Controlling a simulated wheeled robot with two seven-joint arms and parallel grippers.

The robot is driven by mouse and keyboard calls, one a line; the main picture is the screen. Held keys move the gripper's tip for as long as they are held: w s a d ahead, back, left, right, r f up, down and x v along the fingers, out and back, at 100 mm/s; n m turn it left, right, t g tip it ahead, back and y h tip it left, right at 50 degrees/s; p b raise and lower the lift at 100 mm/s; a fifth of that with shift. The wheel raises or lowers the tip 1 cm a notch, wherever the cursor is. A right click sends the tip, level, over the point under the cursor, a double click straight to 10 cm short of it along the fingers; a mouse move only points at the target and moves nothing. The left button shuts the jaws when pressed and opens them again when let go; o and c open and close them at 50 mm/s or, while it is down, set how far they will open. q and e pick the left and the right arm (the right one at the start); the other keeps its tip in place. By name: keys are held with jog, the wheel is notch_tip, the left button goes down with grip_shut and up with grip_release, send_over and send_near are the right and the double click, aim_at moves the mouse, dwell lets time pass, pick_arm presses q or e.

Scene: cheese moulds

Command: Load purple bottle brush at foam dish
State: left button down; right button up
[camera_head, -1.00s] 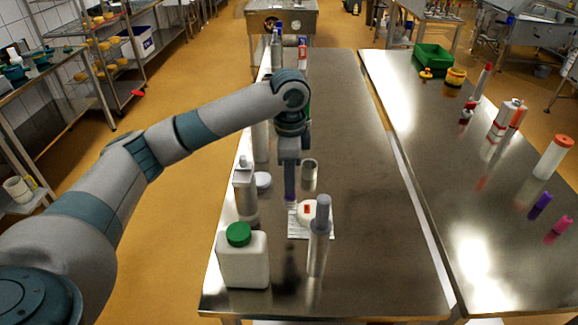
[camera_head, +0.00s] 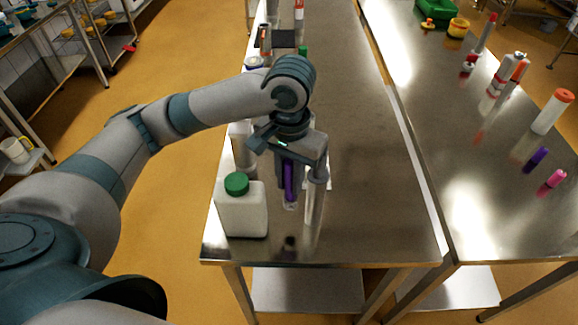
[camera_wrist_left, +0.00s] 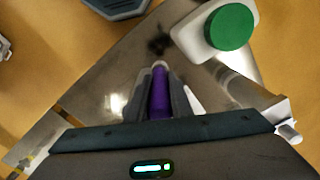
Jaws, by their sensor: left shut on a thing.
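My left gripper (camera_head: 290,180) points down over the near part of the left steel table and is shut on the purple bottle brush (camera_head: 289,178). The brush hangs upright between the fingers with a pale lower tip. In the left wrist view the brush (camera_wrist_left: 159,95) shows between the two dark fingers, and its tip is close above the steel top. I cannot make out the foam dish. My right gripper is not in view.
A white jug with a green cap (camera_head: 242,208) stands left of the gripper, also in the left wrist view (camera_wrist_left: 185,38). A slim grey cylinder (camera_head: 315,200) stands close right of the gripper. Bare steel (camera_head: 375,190) lies farther right. Another table (camera_head: 465,215) holds several bottles.

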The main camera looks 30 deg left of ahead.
aim_at(289, 201)
pick_arm(q)
jog(key=shift+s+d+n, duration=0.25)
jog(key=shift+s+n, duration=0.05)
jog(key=shift+s, duration=0.15)
jog(key=shift+w+r, duration=0.15)
jog(key=shift+w, duration=0.05)
jog(key=shift+a, duration=0.15)
notch_tip(289, 201, down, 5)
jog(key=b, duration=0.4)
jog(key=shift+s+r, duration=0.1)
jog(key=shift+r, duration=0.05)
jog(key=shift+r, duration=0.1)
